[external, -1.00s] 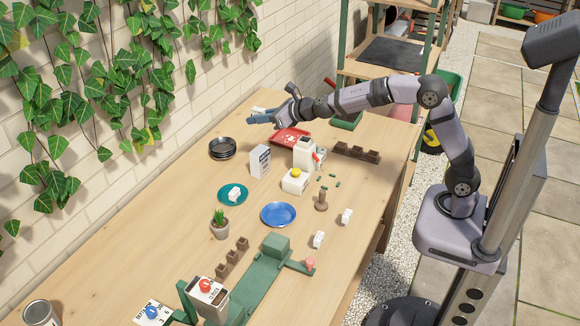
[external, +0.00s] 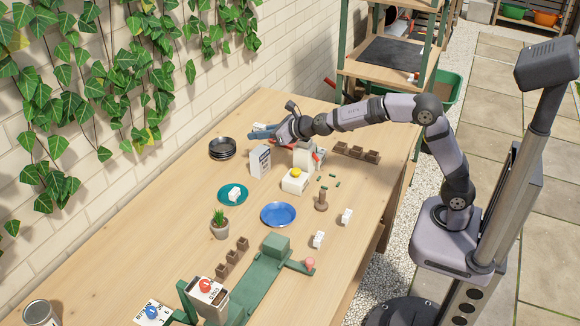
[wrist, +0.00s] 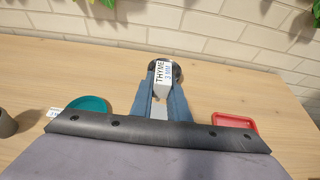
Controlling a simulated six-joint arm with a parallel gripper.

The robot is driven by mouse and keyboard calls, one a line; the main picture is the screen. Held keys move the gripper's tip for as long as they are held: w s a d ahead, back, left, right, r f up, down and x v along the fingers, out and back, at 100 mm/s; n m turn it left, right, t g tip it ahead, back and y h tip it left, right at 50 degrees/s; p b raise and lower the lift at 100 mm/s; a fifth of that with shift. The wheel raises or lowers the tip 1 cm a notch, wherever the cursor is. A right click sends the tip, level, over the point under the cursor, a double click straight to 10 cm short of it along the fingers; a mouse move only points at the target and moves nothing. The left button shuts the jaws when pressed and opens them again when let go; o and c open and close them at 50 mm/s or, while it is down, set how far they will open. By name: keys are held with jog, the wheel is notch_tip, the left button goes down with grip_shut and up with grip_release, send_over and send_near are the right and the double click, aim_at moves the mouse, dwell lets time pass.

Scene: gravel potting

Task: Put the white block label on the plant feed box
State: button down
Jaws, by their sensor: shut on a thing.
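My gripper (external: 262,132) is over the far part of the bench and shut on the white block label (wrist: 160,73). In the wrist view the block sits between my blue-grey fingertips and shows the printing "THYME 3 MM". In the external view only a small white bit of it (external: 259,126) shows past the fingers. A pale upright box with a dark printed panel, which looks like the plant feed box (external: 260,162), stands just below my gripper in the picture. The block appears apart from it and above it. I cannot make out the box clearly in the wrist view.
Black saucers (external: 222,148) are stacked left of the box. A teal saucer (external: 224,199) holds another white block. A white dispenser (external: 303,157) stands close on the right. A red tray (wrist: 234,122) lies right of my fingers.

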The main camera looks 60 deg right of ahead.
aim_at(259, 148)
jog(key=shift+f+b, duration=1.45)
jog(key=shift+f, duration=0.35)
jog(key=shift+f, duration=0.15)
jog(key=c, duration=1.7)
grip_release()
jog(key=shift+r, duration=0.2)
jog(key=v, duration=1.2)
jog(key=shift+f+p, duration=0.1)
jog(key=shift+p, duration=0.25)
